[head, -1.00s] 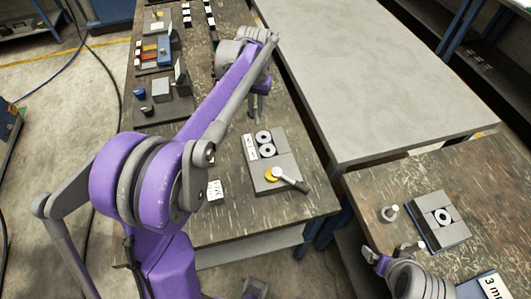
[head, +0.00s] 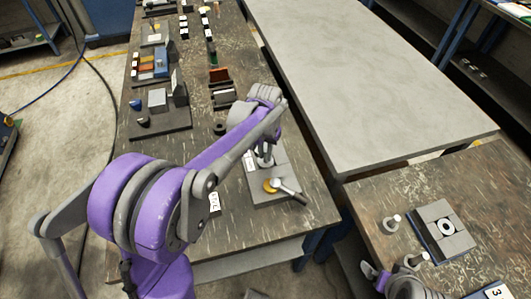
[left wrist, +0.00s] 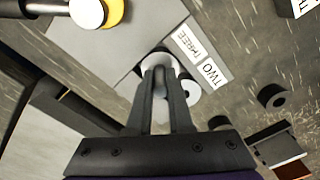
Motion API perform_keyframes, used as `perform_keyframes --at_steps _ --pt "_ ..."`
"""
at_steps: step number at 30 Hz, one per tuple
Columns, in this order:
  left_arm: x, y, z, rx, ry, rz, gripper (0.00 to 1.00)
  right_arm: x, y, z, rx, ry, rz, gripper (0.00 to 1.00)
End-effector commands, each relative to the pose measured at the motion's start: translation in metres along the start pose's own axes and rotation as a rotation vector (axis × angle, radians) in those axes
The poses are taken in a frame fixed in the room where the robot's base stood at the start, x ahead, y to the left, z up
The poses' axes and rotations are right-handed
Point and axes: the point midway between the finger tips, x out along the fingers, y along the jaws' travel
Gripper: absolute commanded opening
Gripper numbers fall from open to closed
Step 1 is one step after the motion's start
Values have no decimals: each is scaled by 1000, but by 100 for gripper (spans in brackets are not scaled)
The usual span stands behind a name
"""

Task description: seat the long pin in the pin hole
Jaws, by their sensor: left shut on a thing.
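My left gripper (head: 265,150) is over the grey block (head: 284,163) with the ring-edged holes. In the left wrist view its fingers (left wrist: 161,76) are shut on a slim grey pin (left wrist: 160,88), mostly hidden between them. The fingertips are over one pale ring (left wrist: 153,60); a second ring (left wrist: 188,90) shows just beside them. I cannot tell whether the pin's tip has entered a hole. Labels reading TWO and THREE (left wrist: 202,57) lie along the block's edge. My right gripper (head: 395,268) is at the lower right; its jaw state is unclear.
A dark-handled piece (head: 288,188) and a yellow disc (head: 270,185) are on the block's near part. A black ring (left wrist: 271,96) lies on the bench nearby. Another ringed block (head: 440,228) and a small peg (head: 392,222) are on the right bench. The grey table (head: 370,85) is bare.

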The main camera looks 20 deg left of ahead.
Motion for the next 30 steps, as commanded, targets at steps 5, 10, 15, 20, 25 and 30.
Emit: perform_keyframes --at_steps 5,10,15,20,25,30 --pt "0 0 0 0 0 0 0 0 0 0 0 0 0 100" --pt "4 0 0 0 0 0 0 2 0 2 0 -1 0 100" --pt "4 0 0 0 0 0 44 2 0 2 0 -1 0 100" --pt "3 0 0 0 0 0 49 2 0 2 0 -1 0 100" --pt "2 0 0 0 0 0 49 1 0 1 0 -1 0 100" --pt "-15 0 0 0 0 0 49 -2 0 -1 0 1 0 100"
